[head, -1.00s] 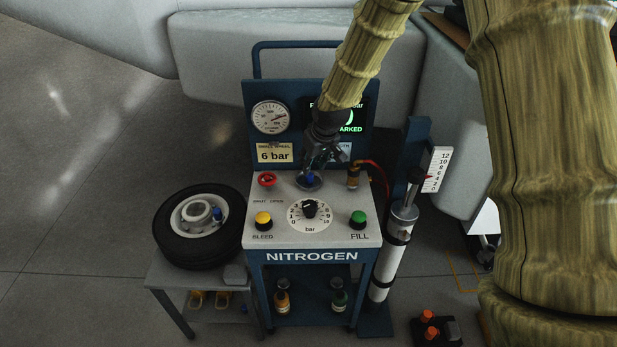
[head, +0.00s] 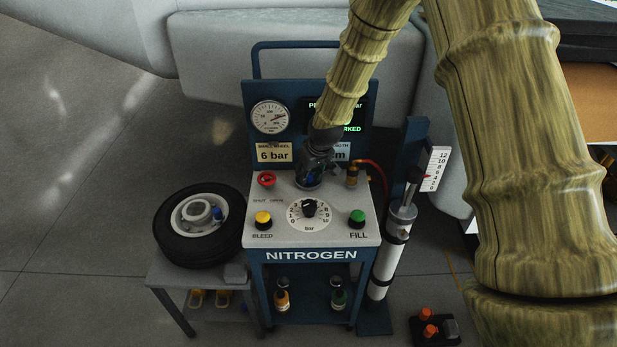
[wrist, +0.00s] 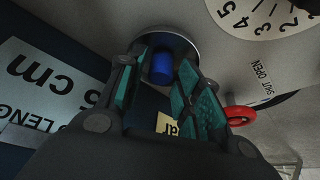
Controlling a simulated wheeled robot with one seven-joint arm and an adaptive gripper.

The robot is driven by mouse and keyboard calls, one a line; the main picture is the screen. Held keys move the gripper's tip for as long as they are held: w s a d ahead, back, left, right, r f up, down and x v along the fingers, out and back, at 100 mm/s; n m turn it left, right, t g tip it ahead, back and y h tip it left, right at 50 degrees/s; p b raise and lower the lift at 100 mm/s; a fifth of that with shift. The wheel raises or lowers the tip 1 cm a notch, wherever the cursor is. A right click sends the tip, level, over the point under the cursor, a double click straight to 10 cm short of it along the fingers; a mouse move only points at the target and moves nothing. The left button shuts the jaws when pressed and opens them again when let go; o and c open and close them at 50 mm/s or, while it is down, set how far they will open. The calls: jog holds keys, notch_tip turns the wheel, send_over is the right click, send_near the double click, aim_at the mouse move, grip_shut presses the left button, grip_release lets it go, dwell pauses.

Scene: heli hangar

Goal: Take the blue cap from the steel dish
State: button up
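The blue cap (wrist: 161,67) sits in the round steel dish (wrist: 183,43) in the wrist view. My gripper (wrist: 158,78) is open, with its teal-padded fingers on either side of the cap and gaps visible between pads and cap. In the head view my gripper (head: 311,178) points down over the dish at the back of the nitrogen cart's top. There the gripper hides most of the dish and the cap.
The nitrogen cart (head: 347,230) carries a red knob (head: 267,179), a brass fitting (head: 352,175), a dial (head: 310,208), a yellow button (head: 263,219) and a green button (head: 357,217). A wheel (head: 172,232) with a blue part lies on a stand at left.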

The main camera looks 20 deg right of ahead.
jog(key=c, duration=0.5)
jog(key=shift+r, duration=0.1)
